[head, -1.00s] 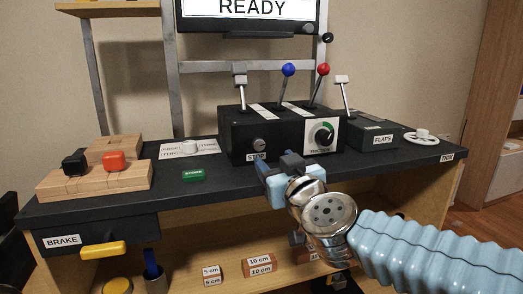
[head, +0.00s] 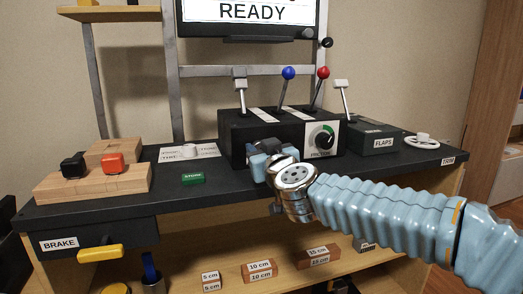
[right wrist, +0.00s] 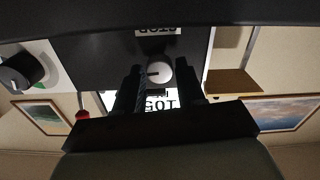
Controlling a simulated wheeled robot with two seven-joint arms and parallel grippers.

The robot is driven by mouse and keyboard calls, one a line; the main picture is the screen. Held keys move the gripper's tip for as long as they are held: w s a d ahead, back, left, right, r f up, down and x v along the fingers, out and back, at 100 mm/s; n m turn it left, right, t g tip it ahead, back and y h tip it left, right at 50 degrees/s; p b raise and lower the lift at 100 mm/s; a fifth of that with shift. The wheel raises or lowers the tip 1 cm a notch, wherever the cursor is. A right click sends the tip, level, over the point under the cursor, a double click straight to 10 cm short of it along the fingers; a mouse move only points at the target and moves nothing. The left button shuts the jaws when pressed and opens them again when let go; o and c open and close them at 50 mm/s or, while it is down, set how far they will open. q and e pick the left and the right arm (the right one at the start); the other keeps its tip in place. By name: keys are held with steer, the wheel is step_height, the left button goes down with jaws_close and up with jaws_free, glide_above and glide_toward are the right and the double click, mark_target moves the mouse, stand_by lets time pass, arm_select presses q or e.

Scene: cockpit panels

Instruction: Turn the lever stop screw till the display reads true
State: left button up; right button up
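The lever stop screw is a round pale knob with a dark slot line (right wrist: 158,72), seen in the right wrist view below an upside-down STOP label (right wrist: 158,31). My right gripper (head: 265,150) is at the front of the black lever box (head: 232,135) and hides the screw in the head view. In the right wrist view its two dark fingers (right wrist: 160,90) stand apart, one on each side of the knob; contact cannot be told. The display (head: 250,14) reads READY; its upper part is cut off. My left gripper is not in view.
A friction dial (head: 323,137) sits right of the screw on the box. Levers with blue (head: 289,73) and red (head: 323,72) balls rise above. The FLAPS box (head: 373,138) stands right.

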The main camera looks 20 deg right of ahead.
steer(key=c, duration=0.6)
steer(key=shift+c, duration=0.2)
steer(key=shift+m, duration=0.3)
steer(key=shift+m, duration=0.9)
steer(key=m, duration=0.3)
steer(key=shift+m+p, duration=0.3)
steer(key=m, duration=0.3)
steer(key=shift+d+f+m, duration=0.1)
steer(key=shift+m, duration=0.2)
steer(key=shift+m+b, duration=0.5)
steer(key=shift+m, duration=1.2)
